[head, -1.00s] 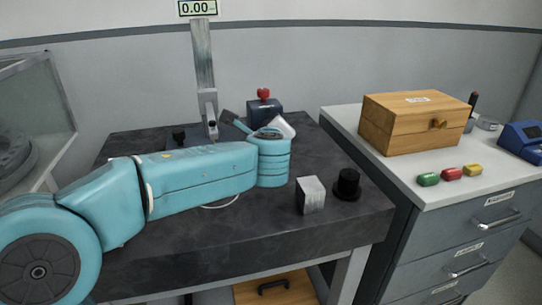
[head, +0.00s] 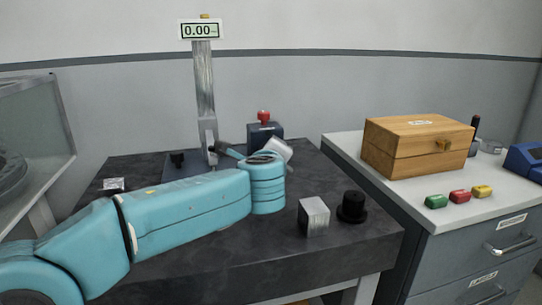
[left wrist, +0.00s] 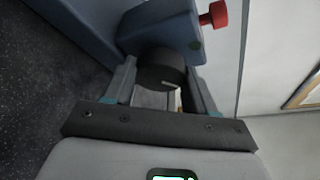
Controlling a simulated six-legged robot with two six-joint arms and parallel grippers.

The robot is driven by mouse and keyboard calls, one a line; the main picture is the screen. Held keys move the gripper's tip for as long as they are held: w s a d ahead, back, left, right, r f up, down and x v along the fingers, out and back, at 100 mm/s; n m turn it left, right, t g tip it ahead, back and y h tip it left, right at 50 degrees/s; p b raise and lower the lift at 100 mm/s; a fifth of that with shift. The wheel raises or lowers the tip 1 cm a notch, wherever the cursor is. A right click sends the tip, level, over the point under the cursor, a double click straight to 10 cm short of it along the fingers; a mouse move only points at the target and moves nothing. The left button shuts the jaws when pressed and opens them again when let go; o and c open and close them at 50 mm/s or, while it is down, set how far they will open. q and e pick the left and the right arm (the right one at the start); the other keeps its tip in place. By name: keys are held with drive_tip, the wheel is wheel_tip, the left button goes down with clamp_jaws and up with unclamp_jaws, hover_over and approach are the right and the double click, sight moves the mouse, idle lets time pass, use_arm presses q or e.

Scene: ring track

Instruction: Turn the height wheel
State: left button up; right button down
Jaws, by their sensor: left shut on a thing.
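The dark round wheel (left wrist: 161,68) is on the near face of a dark blue box with a red knob in the left wrist view. My left gripper (left wrist: 162,88) has one finger on each side of the wheel and is shut on it. In the head view the blue box (head: 264,133) stands at the back of the dark bench, its red knob (head: 263,117) on top. There my left gripper's grey body (head: 277,149) is in front of the box and hides the wheel. My right gripper is in neither view.
A metal column with a display (head: 200,31) reading 0.00 stands behind my arm. A metal block (head: 314,215) and a black round piece (head: 351,206) are on the dark bench (head: 345,245). A wooden box (head: 400,150) sits on the right cabinet.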

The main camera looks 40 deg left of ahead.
use_arm(q)
drive_tip(key=shift+a+r, duration=0.1)
drive_tip(key=shift+r, duration=0.2)
drive_tip(key=o, duration=1)
drive_tip(key=shift+f, duration=0.1)
drive_tip(key=shift+o, duration=0.2)
drive_tip(key=shift+f, duration=0.1)
drive_tip(key=shift+s+d, duration=0.3)
drive_tip(key=p+v, duration=0.2)
drive_tip(key=v, duration=1.3)
drive_tip(key=shift+s, duration=0.3)
